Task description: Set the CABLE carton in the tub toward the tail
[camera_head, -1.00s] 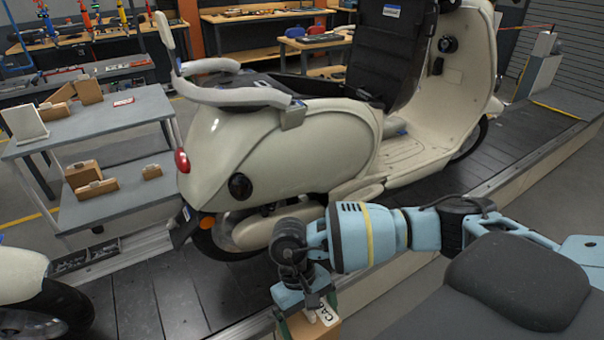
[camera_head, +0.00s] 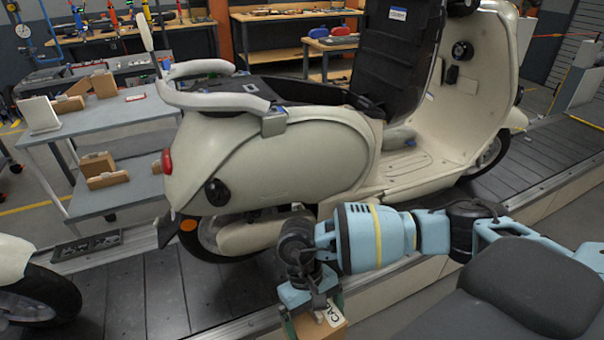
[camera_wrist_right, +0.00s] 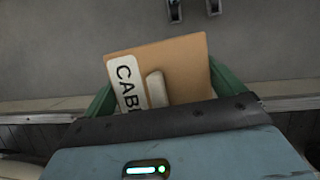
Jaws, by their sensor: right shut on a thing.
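My right gripper (camera_head: 314,318) is shut on the CABLE carton (camera_head: 334,330), a brown box with a white label, at the bottom of the head view. In the right wrist view the carton (camera_wrist_right: 190,65) sits between the green fingers, its CABLE label partly covered. It is held beside the conveyor's near edge, low in front of the cream scooter (camera_head: 290,155). The scooter's black seat (camera_head: 398,45) is tipped up. A dark open compartment (camera_head: 290,90) shows below it, behind the handrail; its inside and any separate tubs cannot be made out. My left gripper is out of view.
The scooter stands on the dark slat conveyor (camera_head: 130,295). A second scooter (camera_head: 25,275) shows at the left edge. A grey rack (camera_head: 110,125) with brown cartons stands beyond the tail. The grey grab rail (camera_head: 225,98) rises around the tail end of the compartment.

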